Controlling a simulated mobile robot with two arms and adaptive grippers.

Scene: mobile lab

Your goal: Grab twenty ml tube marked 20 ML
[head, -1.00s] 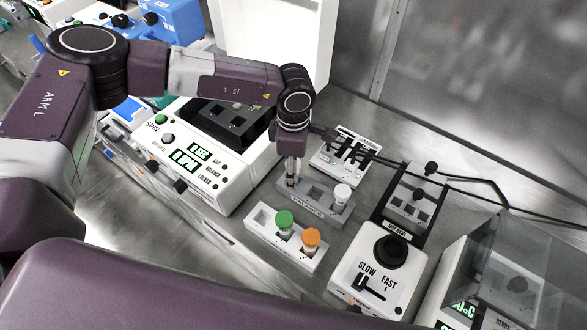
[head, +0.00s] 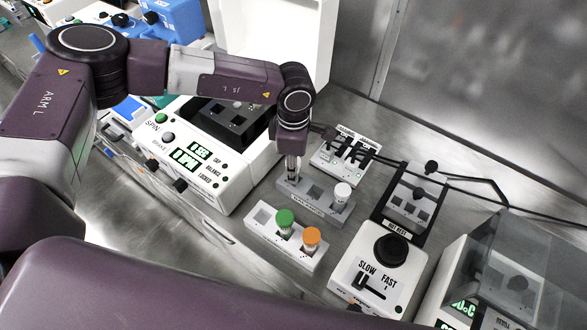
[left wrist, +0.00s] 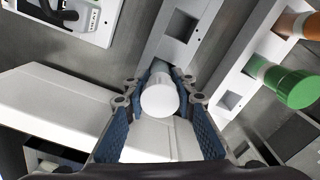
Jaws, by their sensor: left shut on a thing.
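My left gripper (head: 292,174) points down over the left end of the grey rack (head: 338,208) marked BALANCE. In the left wrist view its blue-padded fingers (left wrist: 157,100) are shut on a white-capped tube (left wrist: 159,96). The cap faces the camera, and no 20 ML marking can be read. The tube's lower part is hidden, so I cannot tell how deep it sits in the rack. A second white-capped tube (head: 342,191) stands at the rack's right end. My right gripper is not in view.
A white rack (head: 262,226) in front holds a green-capped tube (head: 285,219) and an orange-capped tube (head: 311,237). The centrifuge (head: 215,160) stands open at left. A mixer with a black knob (head: 391,249) and a clear-lidded box (head: 515,270) stand at right.

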